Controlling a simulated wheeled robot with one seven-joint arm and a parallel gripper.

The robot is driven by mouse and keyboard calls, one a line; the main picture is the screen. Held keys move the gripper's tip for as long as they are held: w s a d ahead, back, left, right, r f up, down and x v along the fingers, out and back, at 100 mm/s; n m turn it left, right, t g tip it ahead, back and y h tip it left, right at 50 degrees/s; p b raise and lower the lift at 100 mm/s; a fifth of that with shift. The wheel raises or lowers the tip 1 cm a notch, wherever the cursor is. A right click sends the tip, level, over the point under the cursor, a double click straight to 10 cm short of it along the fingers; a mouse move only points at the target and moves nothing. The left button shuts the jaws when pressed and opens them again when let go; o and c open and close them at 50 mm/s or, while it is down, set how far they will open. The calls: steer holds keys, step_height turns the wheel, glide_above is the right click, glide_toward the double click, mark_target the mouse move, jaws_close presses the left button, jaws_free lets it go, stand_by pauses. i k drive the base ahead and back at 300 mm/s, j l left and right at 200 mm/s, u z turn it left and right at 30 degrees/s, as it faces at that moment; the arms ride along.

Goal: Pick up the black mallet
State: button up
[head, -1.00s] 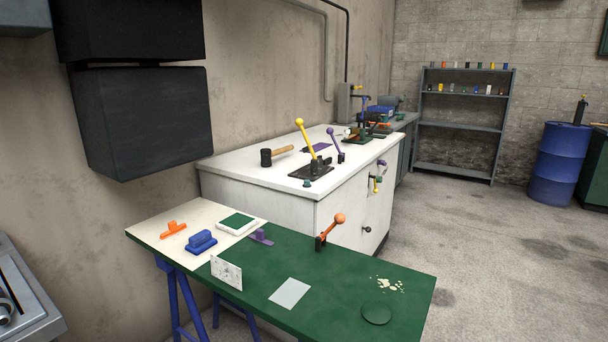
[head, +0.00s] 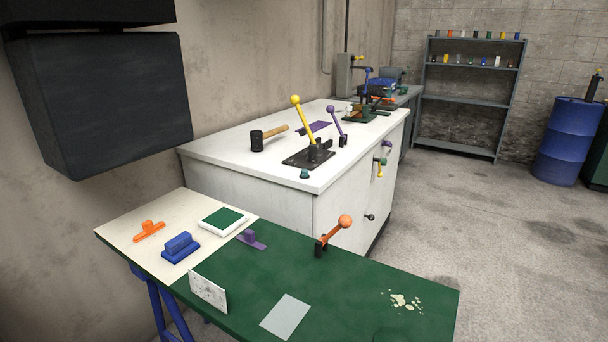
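The black mallet (head: 257,141) lies on the white-topped cabinet (head: 225,150), near its left side by the wall. It has a black head and a light wooden handle pointing right and away from me. The end of the handle is close to a yellow-knobbed lever (head: 302,120). My gripper is not in view, so I cannot see whether it is open or shut.
A green table (head: 350,290) stands in front of the cabinet, with stamps, an ink pad (head: 223,220), cards and an orange-knobbed lever (head: 335,232). A purple lever (head: 337,124) stands right of the mallet. A dark wall box (head: 105,100) hangs at left. Floor at right is clear.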

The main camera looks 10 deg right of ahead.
mark_target(257, 137)
steer(key=l, duration=1.25)
steer(key=i+l, duration=0.15)
steer(key=l, duration=0.2)
steer(key=i+l+u, duration=0.1)
steer(key=l, duration=0.2)
steer(key=i+l, duration=0.2)
steer(key=l, duration=0.15)
steer(key=i+l+u, duration=0.1)
steer(key=l, duration=0.25)
steer(key=i+l, duration=0.2)
steer(key=l, duration=0.15)
steer(key=i+l+u, duration=0.1)
steer(key=l, duration=0.25)
steer(key=i+l, duration=0.15)
steer(key=l, duration=0.25)
steer(key=i+l+u, duration=0.1)
steer(key=i, duration=0.35)
steer(key=i+l+u, duration=0.1)
steer(key=i+l, duration=0.15)
steer(key=i, duration=0.15)
steer(key=i+l+u, duration=0.1)
steer(key=i, duration=0.3)
steer(key=l, duration=0.1)
